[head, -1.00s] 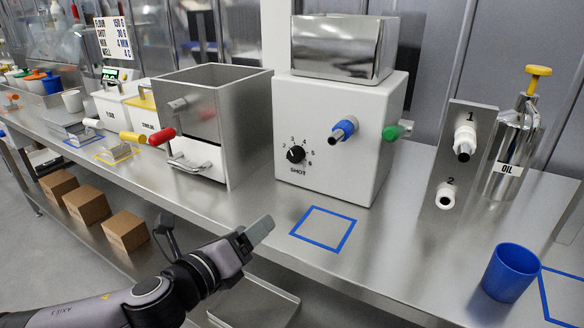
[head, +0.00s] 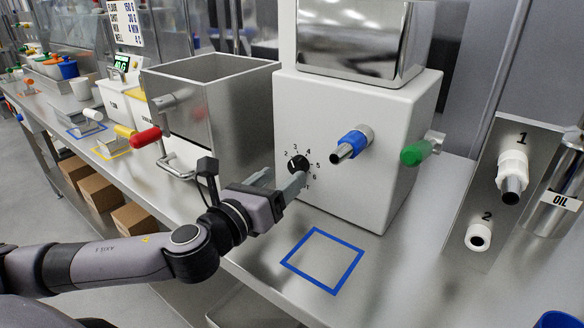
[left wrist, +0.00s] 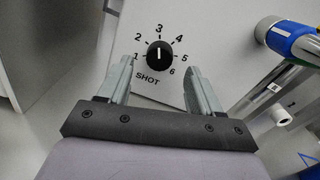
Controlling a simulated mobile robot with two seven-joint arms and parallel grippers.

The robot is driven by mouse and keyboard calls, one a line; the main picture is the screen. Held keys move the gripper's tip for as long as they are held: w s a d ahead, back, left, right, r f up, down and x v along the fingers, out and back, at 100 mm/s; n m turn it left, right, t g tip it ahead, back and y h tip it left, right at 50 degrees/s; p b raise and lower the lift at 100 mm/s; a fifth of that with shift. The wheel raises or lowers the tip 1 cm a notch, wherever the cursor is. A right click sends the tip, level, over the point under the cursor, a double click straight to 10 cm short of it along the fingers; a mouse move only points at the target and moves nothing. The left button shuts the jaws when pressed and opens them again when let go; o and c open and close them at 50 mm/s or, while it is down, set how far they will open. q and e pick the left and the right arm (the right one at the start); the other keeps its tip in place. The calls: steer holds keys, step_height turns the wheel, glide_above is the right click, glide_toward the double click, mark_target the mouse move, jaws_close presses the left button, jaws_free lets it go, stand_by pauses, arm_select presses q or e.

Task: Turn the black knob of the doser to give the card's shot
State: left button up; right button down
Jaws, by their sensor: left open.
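The doser (head: 340,140) is a white box with a shiny steel hopper on top. Its black knob (head: 297,165) sits low on the front face, inside a ring of numbers. In the left wrist view the black knob (left wrist: 159,55) has its white line pointing up towards 3, with SHOT printed below left. My left gripper (head: 285,185) is just in front of the knob, open, its fingers on either side below the knob in the wrist view (left wrist: 158,75). I cannot see it touching. The card (head: 124,25) hangs at the back left, its lower part reading partly legible. My right gripper is not in view.
A blue-and-steel spout (head: 352,143) and a green handle (head: 420,150) stick out right of the knob. A steel bin with a red handle (head: 147,137) stands to the left. A blue square outline (head: 322,260) on the bench is empty.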

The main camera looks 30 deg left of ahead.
mark_target(294, 168)
arm_select(q)
steer(key=shift+w+d, duration=0.2)
steer(key=shift+w, duration=1.75)
steer(key=c, duration=1)
steer(key=shift+c, duration=0.2)
steer(key=shift+n+p, duration=0.3)
steer(key=shift+p, duration=0.05)
steer(key=n+p, duration=0.1)
steer(key=n, duration=0.2)
steer(key=shift+n+p, duration=0.3)
steer(key=n+p, duration=0.1)
steer(key=n, duration=0.4)
steer(key=shift+a+p, duration=0.1)
steer(key=shift+p, duration=0.3)
steer(key=shift+n, duration=0.3)
